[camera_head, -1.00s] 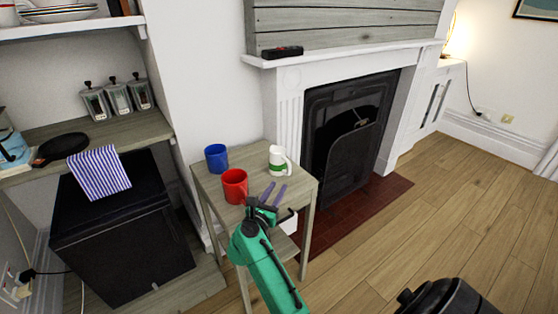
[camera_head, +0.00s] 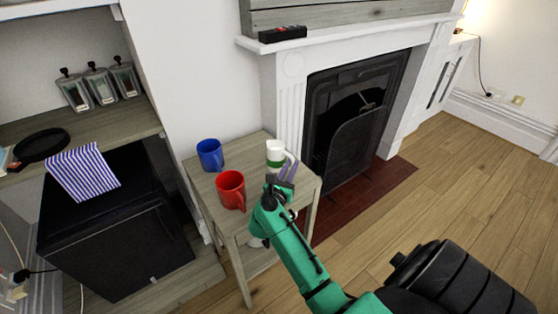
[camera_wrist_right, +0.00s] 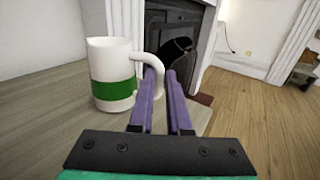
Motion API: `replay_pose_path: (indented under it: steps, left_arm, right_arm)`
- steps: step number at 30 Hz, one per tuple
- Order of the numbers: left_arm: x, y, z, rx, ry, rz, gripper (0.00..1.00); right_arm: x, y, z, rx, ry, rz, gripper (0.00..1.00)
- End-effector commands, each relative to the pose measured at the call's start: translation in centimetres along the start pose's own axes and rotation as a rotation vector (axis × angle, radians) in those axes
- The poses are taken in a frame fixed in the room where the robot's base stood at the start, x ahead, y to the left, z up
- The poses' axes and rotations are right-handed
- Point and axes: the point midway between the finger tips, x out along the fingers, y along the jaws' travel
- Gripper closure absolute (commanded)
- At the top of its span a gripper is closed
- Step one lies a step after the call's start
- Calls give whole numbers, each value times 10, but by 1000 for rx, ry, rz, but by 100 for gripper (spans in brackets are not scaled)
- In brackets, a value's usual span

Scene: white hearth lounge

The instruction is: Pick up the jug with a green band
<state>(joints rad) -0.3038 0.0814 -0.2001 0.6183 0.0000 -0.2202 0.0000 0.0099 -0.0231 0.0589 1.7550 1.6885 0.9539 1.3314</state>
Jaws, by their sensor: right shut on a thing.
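The white jug with a green band (camera_head: 275,154) stands upright on the small wooden table (camera_head: 206,180), near its back right. It shows large in the right wrist view (camera_wrist_right: 112,65), with its handle (camera_wrist_right: 157,64) turned toward my gripper. My right gripper (camera_head: 287,170) reaches in from the front right. Its purple fingers (camera_wrist_right: 161,76) are shut on the jug's handle at their tips. The jug's base appears to rest on the tabletop. My left gripper is not in view.
A red mug (camera_head: 230,189) stands left of the jug, close to my right arm. A blue mug (camera_head: 209,154) stands at the back left of the table. The white fireplace (camera_head: 292,108) is behind and to the right. Wooden floor (camera_head: 430,190) lies open at right.

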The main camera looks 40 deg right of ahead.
Motion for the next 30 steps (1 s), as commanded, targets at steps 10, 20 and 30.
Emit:
replay_pose_path:
  steps: [10,20,30]
  left_arm:
    - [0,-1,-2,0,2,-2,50]
    - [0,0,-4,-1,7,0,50]
    - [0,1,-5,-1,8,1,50]
  right_arm:
    - [0,0,1,1,-2,0,100]
    - [0,0,1,1,-3,0,100]
    - [0,0,1,1,-3,0,100]
